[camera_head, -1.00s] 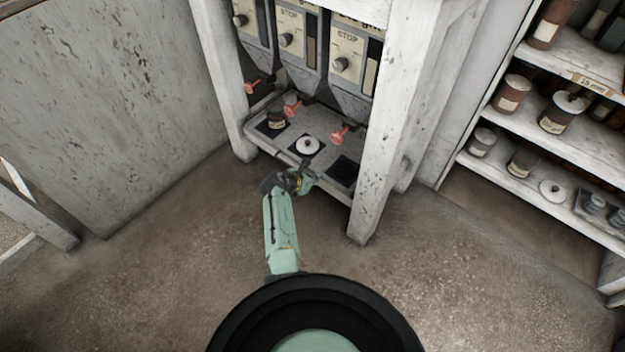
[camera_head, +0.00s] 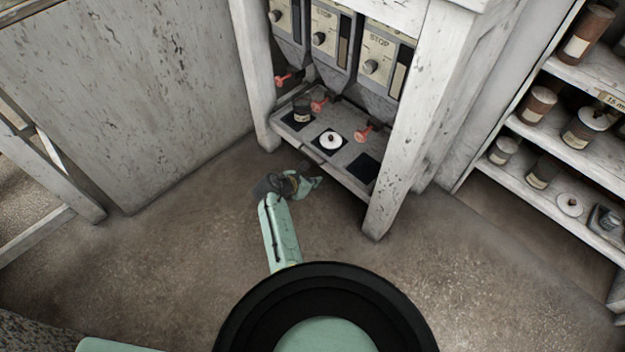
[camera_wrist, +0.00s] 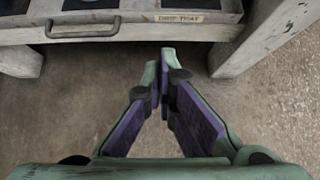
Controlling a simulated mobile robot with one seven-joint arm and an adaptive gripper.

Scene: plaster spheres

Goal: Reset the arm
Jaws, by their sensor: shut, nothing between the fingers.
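My gripper (camera_wrist: 167,62) shows in the wrist view with its green and purple fingers together and nothing between them. It is in front of the dispenser stand, just short of the drip tray (camera_wrist: 190,18), whose handle and label face me. In the head view my green arm (camera_head: 281,232) reaches forward over the floor. The gripper's tips are hard to make out there, near the tray's front edge.
Red valve handles (camera_head: 365,133) hang below the hoppers. White posts (camera_head: 410,130) flank the stand. A shelf (camera_head: 560,150) with several jars is at right. Floor in front is clear.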

